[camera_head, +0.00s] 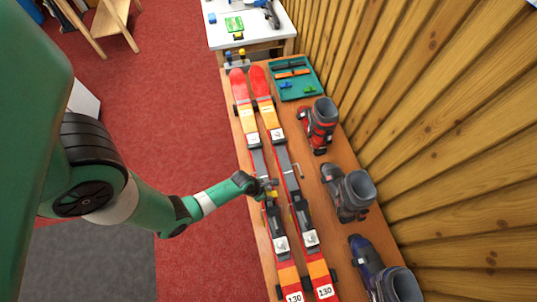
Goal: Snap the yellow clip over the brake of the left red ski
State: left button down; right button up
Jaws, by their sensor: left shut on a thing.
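Two red skis lie side by side along the wooden bench. The left red ski (245,108) is the one nearer my arm, and the right red ski (262,95) lies beside it. My left gripper (269,189) is low over the middle of the left ski, near its binding. It is shut on a small yellow clip (272,194), which shows only as a bit of yellow by the fingers. The brake there is mostly hidden by the gripper, and I cannot tell whether the clip touches it. My right gripper is not in view.
A red boot (319,125), a grey boot (347,190) and a blue boot (380,273) stand right of the skis, near the wooden wall. A green tray (316,91) with small tools lies at the bench's far end. A white table (246,40) stands beyond.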

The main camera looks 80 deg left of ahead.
aim_at(269, 194)
pick_arm(q)
jog(key=shift+f+b, duration=0.85)
jog(key=shift+f, duration=0.15)
dwell(0.3)
grip_release()
dwell(0.7)
jog(key=shift+r, duration=0.1)
notch_tip(269, 194, up, 8)
jog(key=p, duration=0.8)
jog(key=shift+r+p, duration=0.75)
jog(key=shift+r, duration=0.15)
